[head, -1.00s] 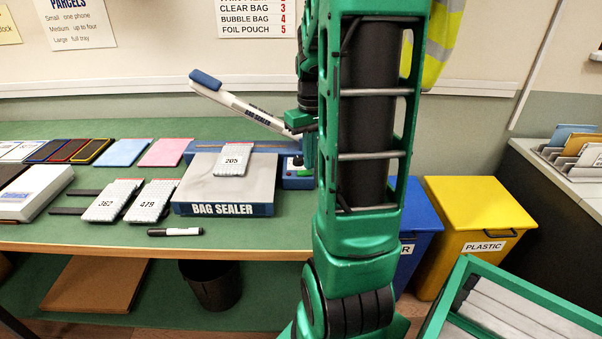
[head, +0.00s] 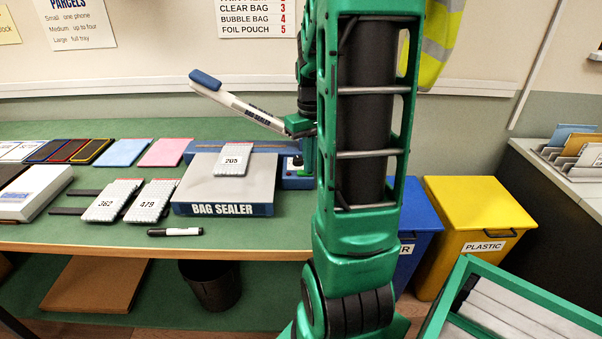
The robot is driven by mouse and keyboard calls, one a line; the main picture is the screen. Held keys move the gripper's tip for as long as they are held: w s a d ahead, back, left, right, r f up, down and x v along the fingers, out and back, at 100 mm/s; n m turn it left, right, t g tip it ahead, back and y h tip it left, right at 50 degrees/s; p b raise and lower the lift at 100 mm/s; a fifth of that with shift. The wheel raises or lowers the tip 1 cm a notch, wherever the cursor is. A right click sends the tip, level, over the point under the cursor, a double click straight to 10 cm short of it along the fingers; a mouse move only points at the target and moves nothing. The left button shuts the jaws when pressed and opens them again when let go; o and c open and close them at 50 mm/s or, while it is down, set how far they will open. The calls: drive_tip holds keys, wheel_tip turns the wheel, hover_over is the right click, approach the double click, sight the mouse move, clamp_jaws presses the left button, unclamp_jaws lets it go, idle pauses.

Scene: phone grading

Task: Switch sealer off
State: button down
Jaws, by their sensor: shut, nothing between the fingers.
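The bag sealer (head: 199,183) stands on the green bench, with its white lever (head: 238,105) raised and its blue handle end up at the left. A bubble bag marked 205 (head: 234,159) lies on its grey plate. A small blue control box with a pale top (head: 294,181) is at the sealer's right end, partly hidden by my arm. My gripper (head: 308,170) points down at this box, shut and empty. My arm hides most of it. I cannot tell whether it touches the switch, and the switch's position is too small to read.
Bubble bags marked 362 (head: 113,201) and 479 (head: 152,202) lie left of the sealer. A marker pen (head: 175,232) lies at the bench's front edge. A blue bin (head: 420,222) and a yellow plastic bin (head: 480,215) stand to the right.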

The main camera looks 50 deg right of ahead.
wheel_tip(320, 180, up, 7)
idle(1.1)
drive_tip(key=shift+a, duration=0.1)
idle(0.4)
drive_tip(key=s+a+f+m, duration=0.1)
drive_tip(key=s+a, duration=0.6)
drive_tip(key=a, duration=0.1)
drive_tip(key=s+a+f+m, duration=0.1)
drive_tip(key=s+a+f, duration=0.1)
drive_tip(key=s+a, duration=0.4)
drive_tip(key=a, duration=0.2)
drive_tip(key=shift+s+a+f, duration=0.3)
drive_tip(key=shift+s+a, duration=0.1)
drive_tip(key=shift+w, duration=0.1)
